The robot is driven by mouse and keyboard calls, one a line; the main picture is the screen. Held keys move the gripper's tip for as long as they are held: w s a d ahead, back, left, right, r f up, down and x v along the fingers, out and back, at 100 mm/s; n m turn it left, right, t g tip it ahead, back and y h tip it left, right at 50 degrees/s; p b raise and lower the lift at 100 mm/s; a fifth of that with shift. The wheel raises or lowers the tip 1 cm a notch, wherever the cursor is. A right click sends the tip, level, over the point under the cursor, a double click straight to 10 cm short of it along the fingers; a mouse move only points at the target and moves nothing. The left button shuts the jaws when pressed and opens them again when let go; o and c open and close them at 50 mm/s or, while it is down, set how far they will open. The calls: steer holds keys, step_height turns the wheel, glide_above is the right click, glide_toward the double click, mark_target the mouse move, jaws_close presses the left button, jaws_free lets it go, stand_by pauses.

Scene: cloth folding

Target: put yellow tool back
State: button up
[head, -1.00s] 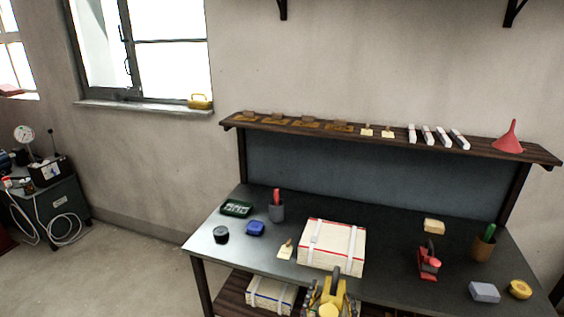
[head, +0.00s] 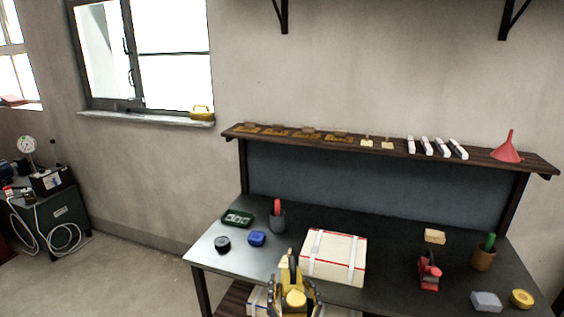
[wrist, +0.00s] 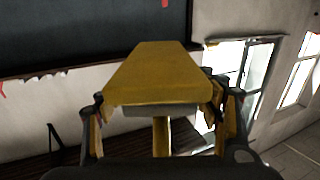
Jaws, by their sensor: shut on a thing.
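My gripper (wrist: 160,118) is shut on a yellow tool (wrist: 155,72), which fills the middle of the wrist view with a broad, flat yellow face and a narrower stem below. In the head view, my gripper (head: 293,297) is at the bottom, in front of the workbench's front edge, with the yellow tool (head: 296,299) between its fingers. The tool's far side is hidden. Another yellow object (head: 201,113) sits on the windowsill at the left.
The workbench (head: 385,296) holds a strapped white box (head: 334,257), a blue case (head: 257,238), a green case (head: 237,218) and a red tool (head: 429,271). A wooden shelf (head: 480,157) above carries brushes, white bars and a red funnel (head: 507,149). Shelf brackets jut from the wall above.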

mark_target(292, 288)
steer(key=w+f+y, duration=0.1)
steer(key=w+f, duration=0.1)
steer(key=w+f+n+y, duration=0.1)
steer(key=f, duration=0.1)
steer(key=shift+w+f, duration=0.3)
steer(key=shift+w, duration=0.1)
steer(key=w+d+f+m+h, duration=0.1)
steer(key=w+d+f+h, duration=0.2)
steer(key=d+f, duration=1.25)
steer(key=s+f, duration=0.6)
steer(key=f, duration=0.1)
steer(key=shift+d, duration=0.4)
steer(key=shift+f, duration=0.1)
